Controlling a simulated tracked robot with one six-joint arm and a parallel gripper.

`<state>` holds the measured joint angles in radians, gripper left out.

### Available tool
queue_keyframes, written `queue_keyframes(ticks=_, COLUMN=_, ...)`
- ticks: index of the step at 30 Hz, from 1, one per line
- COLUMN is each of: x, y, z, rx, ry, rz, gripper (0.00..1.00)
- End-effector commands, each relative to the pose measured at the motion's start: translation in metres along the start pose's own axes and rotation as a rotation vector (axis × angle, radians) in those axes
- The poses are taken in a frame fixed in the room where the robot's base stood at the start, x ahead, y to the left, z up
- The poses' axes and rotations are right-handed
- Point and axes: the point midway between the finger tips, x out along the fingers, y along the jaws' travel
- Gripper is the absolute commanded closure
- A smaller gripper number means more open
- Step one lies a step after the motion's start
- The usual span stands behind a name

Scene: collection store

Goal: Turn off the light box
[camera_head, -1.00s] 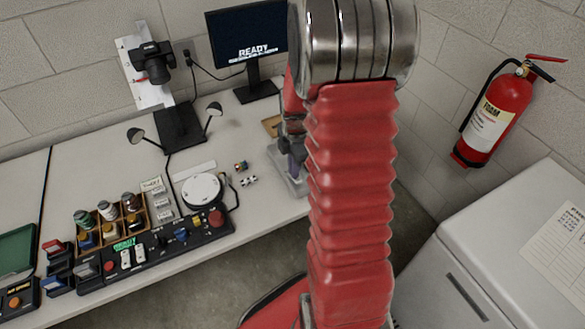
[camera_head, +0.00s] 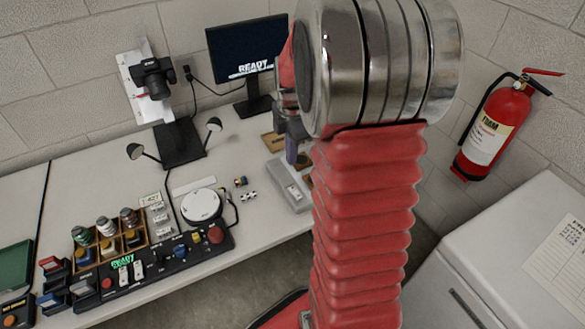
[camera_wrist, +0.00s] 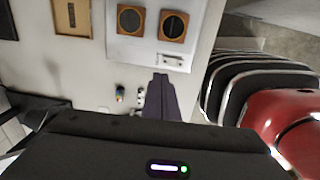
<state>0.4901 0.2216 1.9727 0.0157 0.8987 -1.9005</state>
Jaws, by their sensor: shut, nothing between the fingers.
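A pale flat box (camera_head: 281,178), which looks like the light box, lies at the right end of the worktable, partly hidden behind my arm in the head view. A small white switch (camera_head: 293,192) sits on its near part. In the wrist view the box (camera_wrist: 118,48) is a pale panel bearing two brown square frames with dark round centres, and the switch (camera_wrist: 170,62) is near its lower edge. My gripper (camera_wrist: 160,78) is shut and empty, with its tips just below the switch in that picture. In the head view my gripper (camera_head: 291,158) is above the box.
A control panel (camera_head: 150,262) with buttons and a white round disc (camera_head: 202,205) stand left on the table. Small coloured pieces (camera_head: 241,182) lie beside the box. A monitor (camera_head: 248,48) and camera stand (camera_head: 180,142) are behind. A white cabinet (camera_head: 500,240) is at right.

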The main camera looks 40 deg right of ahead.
Motion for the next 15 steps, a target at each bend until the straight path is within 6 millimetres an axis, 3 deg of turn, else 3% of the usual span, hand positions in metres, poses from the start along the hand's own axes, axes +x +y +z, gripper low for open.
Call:
queue_keyframes(ticks=6, x=-0.024, y=0.005, z=0.0, rx=0.0, ry=0.0, rz=0.001, gripper=1.0)
queue_keyframes(ticks=15, x=-0.027, y=0.006, z=0.0, rx=0.0, ry=0.0, rz=0.001, gripper=1.0)
